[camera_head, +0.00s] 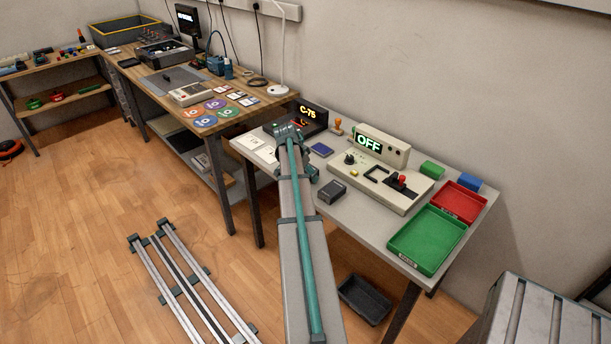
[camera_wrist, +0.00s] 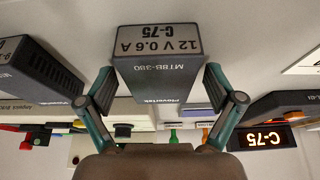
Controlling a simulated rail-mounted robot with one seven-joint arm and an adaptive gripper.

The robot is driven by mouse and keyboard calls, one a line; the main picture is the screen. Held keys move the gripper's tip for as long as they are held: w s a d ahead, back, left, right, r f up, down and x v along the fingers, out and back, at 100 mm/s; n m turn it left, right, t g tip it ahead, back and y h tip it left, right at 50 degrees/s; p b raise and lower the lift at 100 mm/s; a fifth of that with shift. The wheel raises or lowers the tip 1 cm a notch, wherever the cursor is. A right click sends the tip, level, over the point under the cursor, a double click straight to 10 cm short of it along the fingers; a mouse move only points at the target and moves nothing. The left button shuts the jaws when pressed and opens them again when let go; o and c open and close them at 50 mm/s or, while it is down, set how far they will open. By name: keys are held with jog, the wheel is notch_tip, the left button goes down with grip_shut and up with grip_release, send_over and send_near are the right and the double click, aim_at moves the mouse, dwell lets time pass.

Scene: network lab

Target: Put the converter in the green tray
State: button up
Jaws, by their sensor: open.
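The converter (camera_wrist: 160,68) is a dark grey box with a pale end label reading "12 V 0.6 A C-75"; in the wrist view it appears upside down between my fingers. My gripper (camera_wrist: 160,80) is open, with one finger on each side of the box; whether either finger touches it I cannot tell. In the head view my gripper (camera_head: 290,131) is over the left part of the grey table, and my arm hides the box there. The green tray (camera_head: 428,240) is at the table's right front corner and looks empty.
A red tray (camera_head: 459,203) lies behind the green one. A test unit reading OFF (camera_head: 385,170) stands between my gripper and the trays. A similar dark box (camera_head: 331,192) lies at the front edge. A C-75 display (camera_head: 312,115) stands at the back.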

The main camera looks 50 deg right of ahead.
jog(key=c, duration=1.6)
jog(key=shift+r, duration=0.15)
